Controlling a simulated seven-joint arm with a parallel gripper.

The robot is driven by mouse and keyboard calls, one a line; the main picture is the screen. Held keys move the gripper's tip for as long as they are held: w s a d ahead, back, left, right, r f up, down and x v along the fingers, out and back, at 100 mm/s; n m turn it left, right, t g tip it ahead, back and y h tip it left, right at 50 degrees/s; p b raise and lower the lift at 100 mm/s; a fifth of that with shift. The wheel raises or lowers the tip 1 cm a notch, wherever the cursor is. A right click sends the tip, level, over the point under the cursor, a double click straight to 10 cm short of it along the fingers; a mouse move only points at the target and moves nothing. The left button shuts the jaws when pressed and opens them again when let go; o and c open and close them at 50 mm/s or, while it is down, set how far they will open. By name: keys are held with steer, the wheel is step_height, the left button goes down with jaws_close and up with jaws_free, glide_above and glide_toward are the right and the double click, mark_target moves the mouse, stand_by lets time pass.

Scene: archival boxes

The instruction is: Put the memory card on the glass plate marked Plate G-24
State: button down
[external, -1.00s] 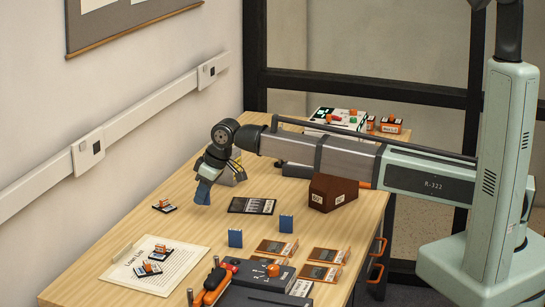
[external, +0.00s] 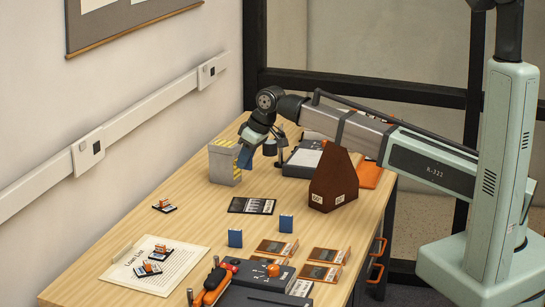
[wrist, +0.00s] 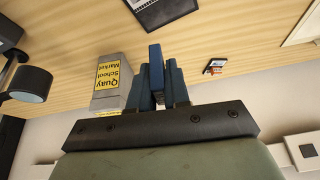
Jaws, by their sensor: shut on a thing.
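My gripper (external: 247,152) is shut on an upright blue piece, which I take for the memory card (wrist: 155,68). In the wrist view the card stands between the dark blue fingers. In the external view my gripper is above the far part of the table, beside a grey box; the gap to the table cannot be told. Flat dark plates with orange edges (external: 275,248) lie at the front right, and another (external: 319,273) is close by. Their labels are too small to read, so I cannot tell which is G-24.
A brown box (external: 333,185) stands to the right. Blue upright pieces (external: 235,238), a dark strip (external: 252,205) and a paper list (external: 180,280) lie nearer. Bare wood lies between them.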

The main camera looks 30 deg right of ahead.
steer(key=s, duration=0.2)
steer(key=n, duration=0.1)
glide_toward(247, 203)
steer(key=shift+x, duration=3)
steer(key=shift+f, duration=0.15)
steer(key=c, duration=1.1)
jaws_free()
steer(key=v, duration=1.2)
steer(key=shift+w+r, duration=0.25)
